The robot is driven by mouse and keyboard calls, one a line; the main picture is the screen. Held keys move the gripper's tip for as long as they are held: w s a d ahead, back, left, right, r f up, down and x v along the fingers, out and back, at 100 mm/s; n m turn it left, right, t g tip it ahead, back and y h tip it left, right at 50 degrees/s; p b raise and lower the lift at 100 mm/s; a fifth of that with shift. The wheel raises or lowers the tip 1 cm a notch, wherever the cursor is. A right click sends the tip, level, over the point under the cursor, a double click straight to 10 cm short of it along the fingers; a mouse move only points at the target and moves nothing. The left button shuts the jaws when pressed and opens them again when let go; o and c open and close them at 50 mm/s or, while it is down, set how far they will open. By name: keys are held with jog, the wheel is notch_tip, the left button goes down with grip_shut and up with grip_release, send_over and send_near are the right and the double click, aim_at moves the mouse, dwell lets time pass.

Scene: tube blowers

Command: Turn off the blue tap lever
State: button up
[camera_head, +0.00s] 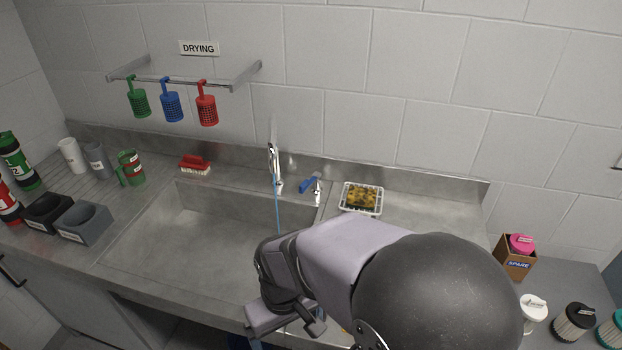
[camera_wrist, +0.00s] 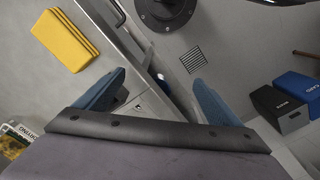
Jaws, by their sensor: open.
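The blue tap lever (camera_head: 309,184) sits on a small metal fitting (camera_head: 316,192) at the back right rim of the sink. Beside it on the left stands the chrome tap (camera_head: 274,165), with a blue stream of water (camera_head: 277,212) running down from it. My gripper (camera_head: 283,335) is low by the sink's front edge, well in front of the lever and partly hidden by my arm. In the wrist view, my gripper (camera_wrist: 160,78) has its two blue fingers spread with nothing held between them. The lever does not show in the wrist view.
My arm covers the counter at the front right. A tray of yellow-brown items (camera_head: 361,198) stands right of the lever, and a red brush (camera_head: 194,165) lies on the back rim. The wrist view shows a yellow sponge (camera_wrist: 67,40) and a blue box (camera_wrist: 297,93). The sink (camera_head: 190,235) looks empty.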

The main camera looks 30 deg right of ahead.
aim_at(300, 187)
dwell(0.4)
